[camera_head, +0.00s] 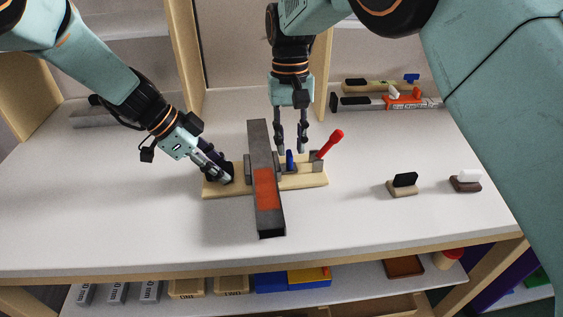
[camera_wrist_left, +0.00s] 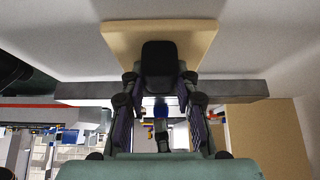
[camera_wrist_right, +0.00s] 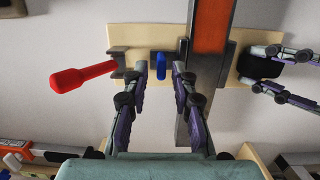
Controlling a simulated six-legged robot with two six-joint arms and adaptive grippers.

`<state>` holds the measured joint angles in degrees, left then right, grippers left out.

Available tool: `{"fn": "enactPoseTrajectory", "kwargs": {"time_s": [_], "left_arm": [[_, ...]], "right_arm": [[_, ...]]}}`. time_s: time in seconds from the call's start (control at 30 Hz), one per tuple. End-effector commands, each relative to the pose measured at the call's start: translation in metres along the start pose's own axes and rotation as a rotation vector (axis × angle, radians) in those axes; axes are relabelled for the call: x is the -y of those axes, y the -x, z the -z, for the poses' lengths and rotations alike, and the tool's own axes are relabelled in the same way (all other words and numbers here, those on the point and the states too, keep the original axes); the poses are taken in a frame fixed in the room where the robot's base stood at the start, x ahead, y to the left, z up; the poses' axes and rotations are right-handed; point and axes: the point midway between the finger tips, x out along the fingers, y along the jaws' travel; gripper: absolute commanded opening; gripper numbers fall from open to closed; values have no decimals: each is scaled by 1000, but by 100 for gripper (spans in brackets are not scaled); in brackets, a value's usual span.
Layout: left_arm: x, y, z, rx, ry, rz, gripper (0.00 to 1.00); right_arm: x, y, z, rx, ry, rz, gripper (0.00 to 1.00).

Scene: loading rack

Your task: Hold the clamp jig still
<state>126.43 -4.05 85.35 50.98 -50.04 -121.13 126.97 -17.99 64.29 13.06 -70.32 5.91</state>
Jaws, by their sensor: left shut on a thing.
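The clamp jig has a pale wooden base (camera_head: 309,181) flat on the table, with a black knob (camera_wrist_left: 159,58) at its left end, a blue pin (camera_head: 290,160) and a red-handled lever (camera_head: 331,146) at its right. A dark grey bar (camera_head: 261,141) with an orange patch lies across the base. My left gripper (camera_head: 223,176) is shut on the black knob, its fingers on either side of it. My right gripper (camera_head: 291,150) is open above the blue pin. In the right wrist view, the blue pin (camera_wrist_right: 160,66) appears between the parted fingertips, apparently not held.
Tools with orange and blue parts (camera_head: 402,98) lie at the back right. The front of the table is clear.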

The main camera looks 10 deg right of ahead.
Motion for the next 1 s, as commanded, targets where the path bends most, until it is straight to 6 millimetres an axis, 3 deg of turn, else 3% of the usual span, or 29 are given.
{"fn": "enactPoseTrajectory", "kwargs": {"time_s": [0.23,0.27,0.53,0.87,1.0], "left_arm": [[-1,0,0,-2,3,-3,0],[-1,0,0,-2,3,-3,32],[0,0,0,-1,1,-1,55],[0,2,0,0,0,0,56],[1,16,0,-2,1,3,56]], "right_arm": [[0,0,0,0,0,0,26],[0,0,0,0,0,0,26],[0,0,0,0,0,0,26],[0,0,0,0,0,0,26],[0,0,0,0,0,0,26]]}}
